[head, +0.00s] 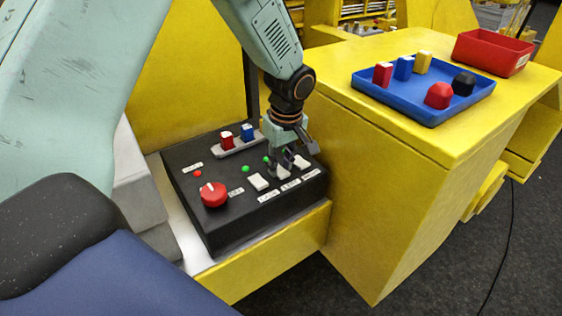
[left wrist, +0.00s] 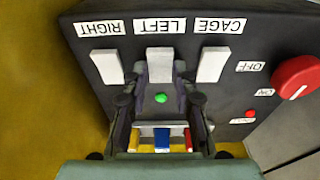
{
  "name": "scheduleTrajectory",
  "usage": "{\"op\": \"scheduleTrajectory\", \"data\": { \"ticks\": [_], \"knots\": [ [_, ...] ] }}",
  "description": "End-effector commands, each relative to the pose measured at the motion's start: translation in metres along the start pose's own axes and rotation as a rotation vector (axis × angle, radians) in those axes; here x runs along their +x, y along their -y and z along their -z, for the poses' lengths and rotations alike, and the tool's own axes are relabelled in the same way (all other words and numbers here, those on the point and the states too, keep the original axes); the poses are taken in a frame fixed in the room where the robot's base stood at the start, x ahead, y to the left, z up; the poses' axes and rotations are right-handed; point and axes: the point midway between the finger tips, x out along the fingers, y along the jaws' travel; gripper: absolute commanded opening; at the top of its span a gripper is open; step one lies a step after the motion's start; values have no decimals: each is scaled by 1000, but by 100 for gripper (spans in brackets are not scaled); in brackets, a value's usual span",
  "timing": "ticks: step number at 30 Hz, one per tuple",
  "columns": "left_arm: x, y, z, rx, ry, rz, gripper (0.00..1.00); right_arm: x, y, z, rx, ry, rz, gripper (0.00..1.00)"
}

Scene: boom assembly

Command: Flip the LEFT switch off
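The black control panel (head: 225,225) has three white switches in a row. In the left wrist view, it appears upside down, and the LEFT switch (left wrist: 160,57) stands between the RIGHT switch (left wrist: 107,66) and the CAGE switch (left wrist: 212,66). A green light (left wrist: 160,98) is lit by the LEFT switch. My left gripper (head: 287,163) is low over the panel. In the left wrist view, its fingers (left wrist: 160,72) are apart, one on each side of the LEFT switch's near end. I cannot tell whether they touch it. My right gripper is not in view.
A red knob (head: 213,195) and a red light (head: 197,173) are on the panel. Small red (head: 227,139) and blue (head: 247,131) blocks stand behind the switches. A yellow bench (head: 400,190) rises beside the panel, with a blue tray (head: 405,107) and red bin (head: 494,54).

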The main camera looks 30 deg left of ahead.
Motion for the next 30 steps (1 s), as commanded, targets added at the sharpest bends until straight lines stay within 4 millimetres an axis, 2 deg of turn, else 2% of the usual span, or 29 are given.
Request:
{"op": "scheduleTrajectory", "data": {
  "ticks": [1, 7, 18, 23, 30],
  "knots": [
    [-1, -1, 1, 0, -2, -4, 32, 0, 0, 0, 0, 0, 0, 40],
    [0, -1, 0, 0, -1, -2, 49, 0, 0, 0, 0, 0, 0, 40],
    [-5, -1, 0, -1, -1, -2, 49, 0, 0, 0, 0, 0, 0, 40],
    [-28, -1, 0, 0, -3, -5, 49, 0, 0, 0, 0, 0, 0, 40],
    [-78, -1, 0, -1, -3, -5, 49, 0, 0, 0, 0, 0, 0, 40]
  ]
}}
